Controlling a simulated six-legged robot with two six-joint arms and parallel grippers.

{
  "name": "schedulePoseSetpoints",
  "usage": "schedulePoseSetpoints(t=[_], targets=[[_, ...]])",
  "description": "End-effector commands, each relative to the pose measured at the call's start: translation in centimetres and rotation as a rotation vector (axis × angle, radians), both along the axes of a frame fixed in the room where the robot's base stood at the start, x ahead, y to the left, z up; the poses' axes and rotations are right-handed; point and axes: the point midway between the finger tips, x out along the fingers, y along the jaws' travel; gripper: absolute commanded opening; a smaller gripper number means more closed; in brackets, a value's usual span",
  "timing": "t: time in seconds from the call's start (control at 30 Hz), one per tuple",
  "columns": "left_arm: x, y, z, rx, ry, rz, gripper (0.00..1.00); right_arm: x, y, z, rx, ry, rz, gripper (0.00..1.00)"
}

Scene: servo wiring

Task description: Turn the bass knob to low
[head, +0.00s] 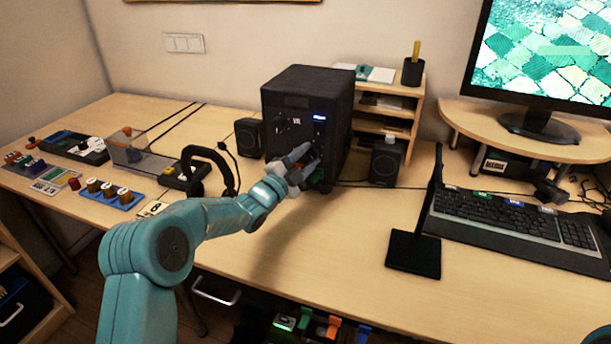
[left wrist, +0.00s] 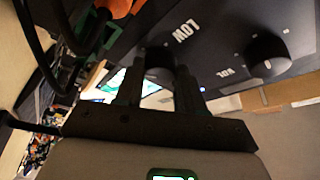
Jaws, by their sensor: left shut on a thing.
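The black speaker box (head: 290,98) stands on the desk with its knob panel facing me. My left gripper (head: 308,158) reaches its front from the left. In the left wrist view, my left gripper (left wrist: 159,85) has a finger on each side of a dark round knob (left wrist: 158,62) and is shut on it. A white LOW label (left wrist: 186,31) is printed beside this knob, which I take for the bass knob. The fingers partly hide it, and I cannot read its pointer. Another knob (left wrist: 268,55), next to the VOL label (left wrist: 226,72), stands apart from the gripper. My right gripper is not in view.
Black headphones (head: 212,160) lie to the left. A black stand (head: 413,254) and keyboard (head: 515,222) are to the right. The desk front below the box is clear.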

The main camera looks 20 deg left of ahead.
Motion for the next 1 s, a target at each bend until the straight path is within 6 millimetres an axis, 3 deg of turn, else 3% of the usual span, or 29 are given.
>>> schedulePoseSetpoints(t=[0.03,0.4,0.7,1.0], targets=[[0.0,-0.1,-1.0,-0.044,-0.001,-0.001,0.08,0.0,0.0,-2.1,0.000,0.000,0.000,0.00],[0.0,-0.3,-1.1,-0.397,0.011,-0.001,0.08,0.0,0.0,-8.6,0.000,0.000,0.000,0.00],[0.0,-0.5,-1.0,-0.681,0.021,-0.002,0.08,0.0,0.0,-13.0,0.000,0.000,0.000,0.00],[0.0,-0.8,-0.9,-0.967,0.033,-0.004,0.08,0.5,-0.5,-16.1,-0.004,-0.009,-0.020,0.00]])
